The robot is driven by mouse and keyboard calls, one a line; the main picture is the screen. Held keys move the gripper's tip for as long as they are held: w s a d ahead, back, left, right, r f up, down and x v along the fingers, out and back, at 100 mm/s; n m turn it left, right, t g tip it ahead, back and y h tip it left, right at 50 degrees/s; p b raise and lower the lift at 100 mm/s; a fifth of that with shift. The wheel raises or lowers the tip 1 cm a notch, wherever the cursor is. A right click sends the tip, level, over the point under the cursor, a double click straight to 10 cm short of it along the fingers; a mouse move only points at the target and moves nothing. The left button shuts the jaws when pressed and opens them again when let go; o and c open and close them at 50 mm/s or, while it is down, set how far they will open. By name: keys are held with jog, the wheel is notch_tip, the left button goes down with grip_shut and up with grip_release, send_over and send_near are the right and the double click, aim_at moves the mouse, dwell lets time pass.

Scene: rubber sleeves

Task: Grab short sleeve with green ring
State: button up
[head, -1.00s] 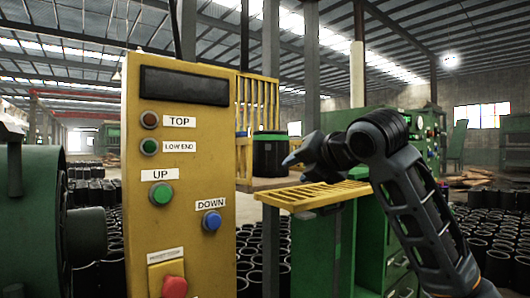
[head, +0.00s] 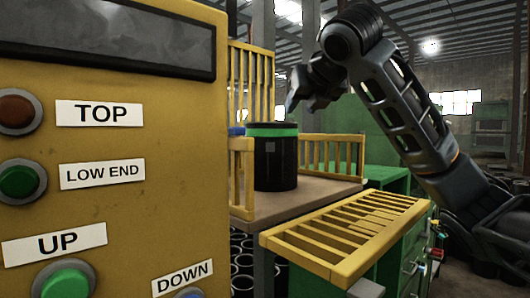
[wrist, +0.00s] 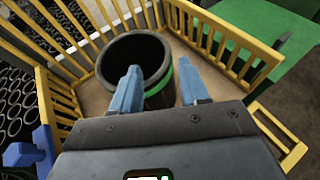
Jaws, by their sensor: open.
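The short black sleeve with a green ring (head: 274,160) stands upright on a brown platform (head: 310,194) inside yellow railings. The green ring runs around it near the top. In the wrist view the sleeve (wrist: 136,60) shows its open mouth, with part of the green ring along its right side. My gripper (head: 305,100) is above and slightly right of the sleeve in the head view. In the wrist view its two blue-grey fingers (wrist: 160,90) are apart, near the sleeve's near rim. They look empty; whether they touch the sleeve I cannot tell.
A yellow control panel (head: 120,130) with labelled buttons fills the left. A yellow railing gate (head: 350,230) lies flat, folded outward at the platform's front. Yellow railings (head: 335,152) stand around the platform. Many black sleeves (wrist: 20,95) cover the floor. A green cabinet (head: 395,250) stands at right.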

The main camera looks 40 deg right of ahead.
jog(key=x, duration=0.2)
jog(key=p+x, duration=0.1)
jog(key=x, duration=0.4)
jog(key=shift+d+f+p, duration=0.3)
jog(key=shift+d+p, duration=0.05)
jog(key=shift+d, duration=0.05)
jog(key=shift+s, duration=0.1)
grip_shut()
dwell(1.0)
